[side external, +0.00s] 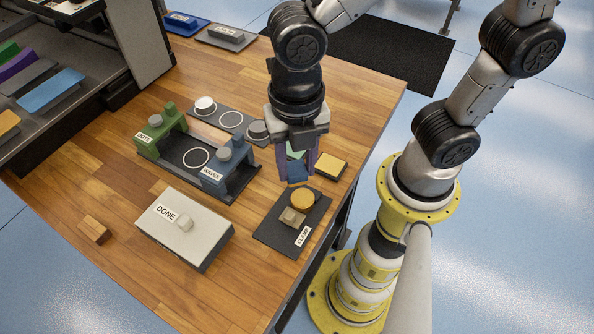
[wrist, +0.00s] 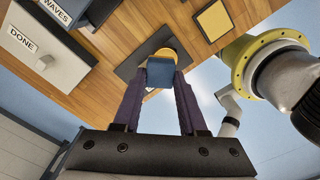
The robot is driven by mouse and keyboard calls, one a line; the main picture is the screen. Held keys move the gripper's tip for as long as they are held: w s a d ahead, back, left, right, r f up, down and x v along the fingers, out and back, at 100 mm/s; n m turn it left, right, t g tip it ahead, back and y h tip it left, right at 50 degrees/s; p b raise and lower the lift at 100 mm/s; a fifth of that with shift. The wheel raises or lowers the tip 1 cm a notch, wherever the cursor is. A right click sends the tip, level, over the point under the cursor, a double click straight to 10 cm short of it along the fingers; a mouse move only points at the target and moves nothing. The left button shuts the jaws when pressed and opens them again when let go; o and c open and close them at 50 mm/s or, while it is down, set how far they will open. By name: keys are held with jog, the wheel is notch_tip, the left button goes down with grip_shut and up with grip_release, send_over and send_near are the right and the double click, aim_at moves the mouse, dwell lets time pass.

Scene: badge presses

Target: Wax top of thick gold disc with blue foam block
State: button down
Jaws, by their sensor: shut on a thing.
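My gripper (side external: 297,168) points down with its purple fingers shut on a blue foam block (side external: 297,172). In the wrist view the blue block (wrist: 160,72) sits between the fingertips. The gold disc (side external: 302,199) lies on a dark plate (side external: 272,226) labelled CLAMP, beside a small tan clamp block (side external: 292,217). The block is close to the disc on its far side in the side view. In the wrist view it covers most of the disc, whose yellow edge (wrist: 165,51) shows beyond it. I cannot tell whether block and disc touch.
A yellow pad (side external: 331,165) lies right of my gripper. A DONE box (side external: 195,240) with a knob stands at front left. Green DOTS (side external: 152,138) and blue WAVES (side external: 214,177) presses stand behind it. A small wooden block (side external: 95,229) lies far left. Bare wood surrounds these.

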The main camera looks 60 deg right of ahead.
jog(key=shift+r, duration=1.4)
